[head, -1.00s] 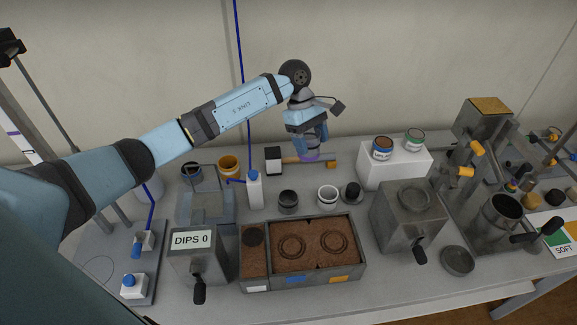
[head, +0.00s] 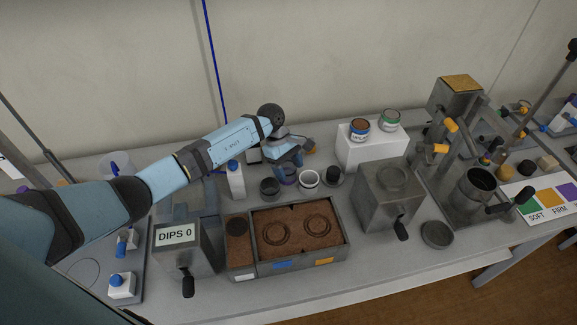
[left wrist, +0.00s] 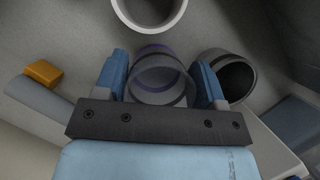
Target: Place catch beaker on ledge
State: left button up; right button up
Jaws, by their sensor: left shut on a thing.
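My left gripper (head: 288,163) is shut on a clear beaker with a purple-blue rim (head: 289,178), which I take to be the catch beaker. The beaker (left wrist: 160,78) sits between the two blue fingers in the left wrist view. In the head view it is between a dark grey cup (head: 270,187) and a white-rimmed cup (head: 308,181). I cannot tell whether its base touches the bench. I cannot single out the ledge for certain. My right gripper is not in view.
A white block (head: 372,150) with two cans stands to the right. A black-topped jar (head: 333,177) is close by the white-rimmed cup. A white bottle (head: 235,180) stands left of the dark cup. The soil tray (head: 300,265) lies in front.

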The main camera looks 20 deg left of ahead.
pick_arm(q)
jog(key=shift+f, duration=0.15)
jog(key=o, duration=0.7)
jog(key=shift+o, duration=0.2)
